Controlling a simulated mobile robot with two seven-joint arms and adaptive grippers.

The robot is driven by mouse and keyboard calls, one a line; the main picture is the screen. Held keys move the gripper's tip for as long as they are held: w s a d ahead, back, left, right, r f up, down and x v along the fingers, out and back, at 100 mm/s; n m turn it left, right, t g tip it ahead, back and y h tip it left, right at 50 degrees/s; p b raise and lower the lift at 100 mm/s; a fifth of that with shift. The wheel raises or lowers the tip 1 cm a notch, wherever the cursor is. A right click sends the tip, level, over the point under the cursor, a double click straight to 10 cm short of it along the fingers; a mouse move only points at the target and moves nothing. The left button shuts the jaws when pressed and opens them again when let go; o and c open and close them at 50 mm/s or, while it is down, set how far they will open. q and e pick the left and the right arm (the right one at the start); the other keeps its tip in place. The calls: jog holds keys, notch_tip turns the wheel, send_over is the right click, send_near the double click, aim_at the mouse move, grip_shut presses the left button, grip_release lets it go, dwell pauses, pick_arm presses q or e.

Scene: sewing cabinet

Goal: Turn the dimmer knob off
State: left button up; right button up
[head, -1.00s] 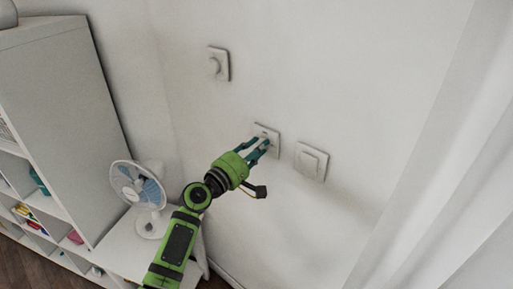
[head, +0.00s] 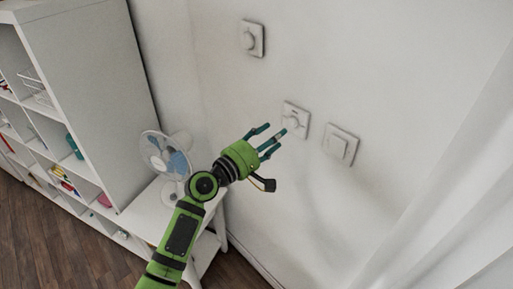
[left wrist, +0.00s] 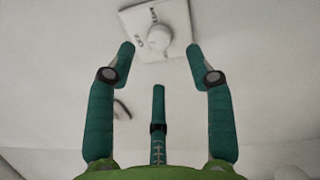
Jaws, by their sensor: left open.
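A white square wall plate with a round knob (head: 295,119) is the middle one of three plates on the wall. In the left wrist view the knob (left wrist: 159,37) shows on its tilted plate, with small dark marks above and to its left. My left gripper (head: 270,140) is in front of this plate, a little below left of it in the head view. Its teal fingers (left wrist: 160,64) are spread and empty, with a visible gap to the knob. My right gripper is not in view.
Another plate with a round knob (head: 250,39) is higher up at the left. A flat switch plate (head: 341,145) is at the right. A fan (head: 165,157) stands on a low white table beside a white shelf unit (head: 90,100). A pale curtain (head: 450,230) hangs at the right.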

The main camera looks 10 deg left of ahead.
pick_arm(q)
jog(key=v, duration=0.6)
jog(key=shift+s, duration=0.15)
jog(key=shift+f, duration=0.1)
jog(key=s+a+f+m+g+y+b, duration=0.1)
jog(key=s+a+f+g+y, duration=0.15)
jog(key=f, duration=1.05)
jog(key=s+a+f+m+g+y+b, duration=0.1)
jog(key=s+a+f+m+y, duration=0.15)
jog(key=f, duration=1.15)
jog(key=s+a+f+g+y+b, duration=0.1)
jog(key=s+a+f+g+y, duration=0.2)
jog(key=f, duration=1)
jog(key=s+a+f+m+g+y+b, duration=0.1)
jog(key=s+a+f+m+g, duration=0.1)
jog(key=s+f, duration=0.7)
jog(key=s+a+f+m+g+y+b, duration=0.1)
jog(key=s+f+m, duration=0.4)
jog(key=s, duration=1.3)
jog(key=s+a+f+m+g+y+b, duration=0.1)
jog(key=s+a+f+m+g, duration=0.3)
jog(key=s+f, duration=0.9)
jog(key=shift+s+y+b, duration=0.4)
jog(key=shift+s+b, duration=0.1)
jog(key=shift+s, duration=0.3)
